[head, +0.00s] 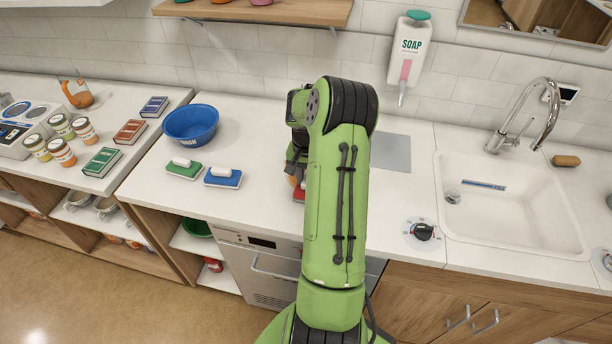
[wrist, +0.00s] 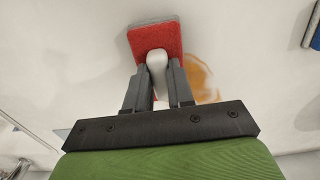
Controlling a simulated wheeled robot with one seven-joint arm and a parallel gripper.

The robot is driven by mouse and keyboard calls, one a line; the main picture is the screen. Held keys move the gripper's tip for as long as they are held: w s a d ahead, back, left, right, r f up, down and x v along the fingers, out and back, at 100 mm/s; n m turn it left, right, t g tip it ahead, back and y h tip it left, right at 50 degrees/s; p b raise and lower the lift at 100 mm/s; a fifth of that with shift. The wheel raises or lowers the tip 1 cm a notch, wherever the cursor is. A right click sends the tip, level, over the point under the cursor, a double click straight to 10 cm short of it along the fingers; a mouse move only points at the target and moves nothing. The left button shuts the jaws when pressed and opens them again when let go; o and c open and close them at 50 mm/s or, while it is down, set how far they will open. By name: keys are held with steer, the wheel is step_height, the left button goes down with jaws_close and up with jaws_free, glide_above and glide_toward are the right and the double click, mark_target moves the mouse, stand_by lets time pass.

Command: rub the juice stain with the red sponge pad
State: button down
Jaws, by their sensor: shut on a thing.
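The red sponge pad (wrist: 152,39) has a grey backing and a white handle. My gripper (wrist: 158,72) is shut on that handle in the wrist view. The orange-brown juice stain (wrist: 205,82) is on the white counter, just right of the pad and partly behind my right finger. I cannot tell whether the pad touches the counter or covers part of the stain. In the head view my arm hides most of the gripper and the stain; only a red edge of the pad (head: 299,195) shows left of the arm.
A green pad (head: 184,171) and a blue pad (head: 223,180) lie left of my arm, with a blue bowl (head: 191,123) behind them. A grey plate (head: 390,153), a dark knob (head: 423,231) and the sink (head: 510,215) are to the right. The soap dispenser (head: 410,50) hangs above.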

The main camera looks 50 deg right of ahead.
steer(key=shift+f, duration=0.35)
